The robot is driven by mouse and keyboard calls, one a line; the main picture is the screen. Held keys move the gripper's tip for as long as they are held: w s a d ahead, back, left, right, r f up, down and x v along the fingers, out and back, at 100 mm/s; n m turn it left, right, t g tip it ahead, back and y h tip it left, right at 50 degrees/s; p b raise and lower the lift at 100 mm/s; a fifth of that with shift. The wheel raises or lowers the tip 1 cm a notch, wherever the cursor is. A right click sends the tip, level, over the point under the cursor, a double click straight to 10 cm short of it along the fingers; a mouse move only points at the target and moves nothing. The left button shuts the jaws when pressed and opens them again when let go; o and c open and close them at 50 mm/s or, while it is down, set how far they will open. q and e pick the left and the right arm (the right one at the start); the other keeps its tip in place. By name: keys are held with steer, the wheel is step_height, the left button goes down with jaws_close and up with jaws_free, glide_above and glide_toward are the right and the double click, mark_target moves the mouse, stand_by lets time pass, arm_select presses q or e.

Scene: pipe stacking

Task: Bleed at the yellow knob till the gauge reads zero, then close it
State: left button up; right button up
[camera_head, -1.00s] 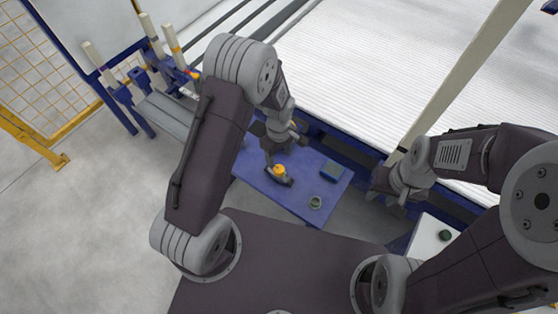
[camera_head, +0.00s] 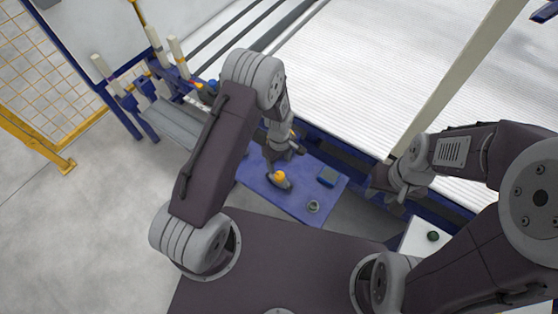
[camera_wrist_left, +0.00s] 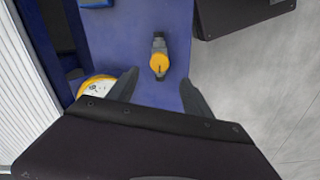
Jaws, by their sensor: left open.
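The yellow knob (camera_head: 279,176) sits on a dark grey valve body on the blue bench. It also shows in the left wrist view (camera_wrist_left: 159,64), with a dark line across its top. My left gripper (camera_head: 284,155) is just behind the knob, open and apart from it. In the left wrist view the fingers of my left gripper (camera_wrist_left: 160,91) are spread, with the knob ahead between their lines. The yellow-rimmed gauge (camera_wrist_left: 98,88) is partly hidden by my wrist; its reading is too small to tell. My right gripper (camera_head: 387,188) hangs at the right, its jaws unclear.
On the blue bench (camera_head: 300,199) lie a blue block (camera_head: 328,176) and a small grey ring-like part (camera_head: 313,206). A white surface (camera_head: 413,243) with a dark green round thing (camera_head: 432,236) is at the right. Upright pipes (camera_head: 177,56) stand in a rack at the back left.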

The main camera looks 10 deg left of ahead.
mark_target(280, 175)
arm_select(q)
step_height(280, 175, down, 9)
steer(key=shift+f+b, duration=0.1)
steer(key=shift+b, duration=0.8)
jaws_close()
